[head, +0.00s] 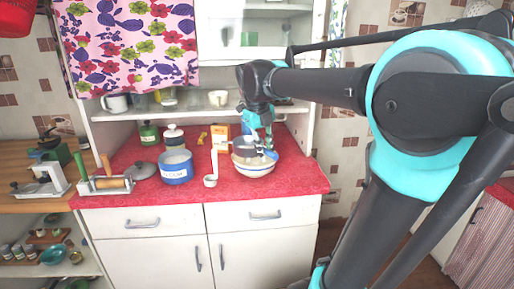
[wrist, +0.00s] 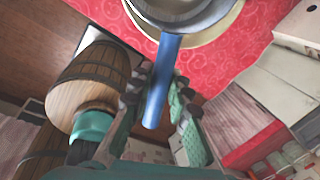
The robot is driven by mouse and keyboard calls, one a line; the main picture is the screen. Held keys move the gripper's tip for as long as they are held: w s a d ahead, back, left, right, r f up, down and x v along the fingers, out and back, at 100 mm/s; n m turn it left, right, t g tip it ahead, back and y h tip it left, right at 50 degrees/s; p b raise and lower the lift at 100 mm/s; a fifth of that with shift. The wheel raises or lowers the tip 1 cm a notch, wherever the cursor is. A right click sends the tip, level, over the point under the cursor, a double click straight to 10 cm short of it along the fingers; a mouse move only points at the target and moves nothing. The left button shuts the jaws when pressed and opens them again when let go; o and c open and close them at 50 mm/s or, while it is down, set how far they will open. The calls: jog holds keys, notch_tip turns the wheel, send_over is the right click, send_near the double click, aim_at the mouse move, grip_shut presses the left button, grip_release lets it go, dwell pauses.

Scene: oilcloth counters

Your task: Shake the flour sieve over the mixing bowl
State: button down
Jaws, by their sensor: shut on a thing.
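The flour sieve is a grey round pan (head: 245,147) with a blue handle (wrist: 162,82). My gripper (head: 265,145) is shut on the blue handle, and the wrist view shows the handle between the green-padded fingers (wrist: 161,88). The mixing bowl (head: 255,170) is pale with a dark band and stands near the front edge of the red counter. The sieve is over the bowl; whether it touches the rim I cannot tell. Part of the bowl rim (wrist: 222,31) shows beyond the sieve in the wrist view. The sieve's contents are hidden.
Jars and an orange box (head: 220,134) stand behind. A shelf hangs above. Bare cloth lies right of the bowl.

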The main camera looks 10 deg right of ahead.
jog(key=d, duration=0.1)
jog(key=w+d, duration=0.1)
jog(key=d, duration=0.1)
jog(key=w+d, duration=0.1)
jog(key=d, duration=0.1)
jog(key=shift+w, duration=0.2)
jog(key=shift+s+a, duration=0.4)
jog(key=shift+a, duration=0.45)
jog(key=shift+s+a, duration=0.4)
jog(key=shift+a, duration=0.4)
jog(key=shift+s+a, duration=0.4)
jog(key=shift+a, duration=0.45)
jog(key=shift+w+d, duration=0.4)
jog(key=shift+d, duration=0.45)
jog(key=shift+w+d, duration=0.4)
jog(key=shift+d, duration=0.45)
jog(key=shift+w+d, duration=0.4)
jog(key=shift+d, duration=0.45)
